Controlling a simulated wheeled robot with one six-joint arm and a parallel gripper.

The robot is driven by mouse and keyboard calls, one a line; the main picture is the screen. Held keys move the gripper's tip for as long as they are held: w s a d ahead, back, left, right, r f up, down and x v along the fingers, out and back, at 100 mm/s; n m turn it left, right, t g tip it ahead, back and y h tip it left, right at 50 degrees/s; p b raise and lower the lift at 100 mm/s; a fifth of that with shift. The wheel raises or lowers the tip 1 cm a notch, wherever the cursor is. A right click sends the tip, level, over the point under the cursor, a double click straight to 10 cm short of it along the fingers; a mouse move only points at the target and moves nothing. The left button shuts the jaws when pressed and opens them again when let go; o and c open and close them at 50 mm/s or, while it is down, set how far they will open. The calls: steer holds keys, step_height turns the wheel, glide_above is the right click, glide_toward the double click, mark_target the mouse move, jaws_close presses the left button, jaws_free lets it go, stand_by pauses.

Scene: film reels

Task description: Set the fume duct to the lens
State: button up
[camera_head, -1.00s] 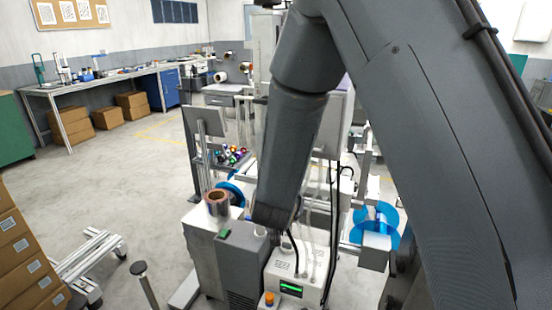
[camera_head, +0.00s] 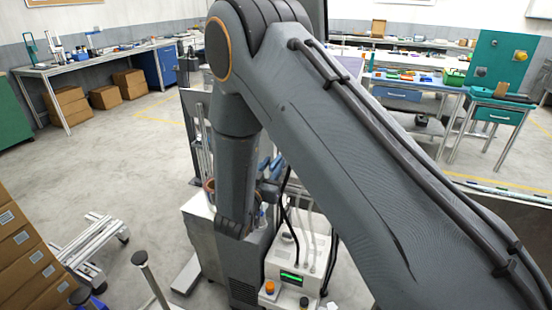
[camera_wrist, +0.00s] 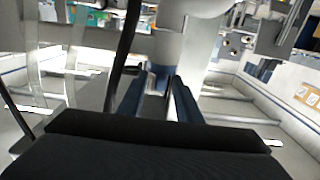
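My gripper (camera_wrist: 158,85) shows in the wrist view with two dark blue fingers parted and a gap between them. A pale rounded body (camera_wrist: 195,8) and a grey upright part lie beyond the fingertips; I cannot tell whether they touch. In the head view, my arm hides much of the work area, and part of the gripper (camera_head: 272,166) shows behind the forearm. I cannot clearly make out the fume duct or the lens. A white unit (camera_head: 290,262) with a green display and upright hoses stands below my arm.
A black cable (camera_wrist: 125,48) crosses close to the left finger in the wrist view. A grey cabinet (camera_head: 205,245) stands left of the white unit. Cardboard boxes (camera_head: 22,250) and a metal frame (camera_head: 88,248) are at lower left. Open floor lies beyond them.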

steer(key=shift+p+x, duration=0.35)
steer(key=shift+x, duration=1.1)
steer(key=shift+c, duration=0.4)
jaws_close()
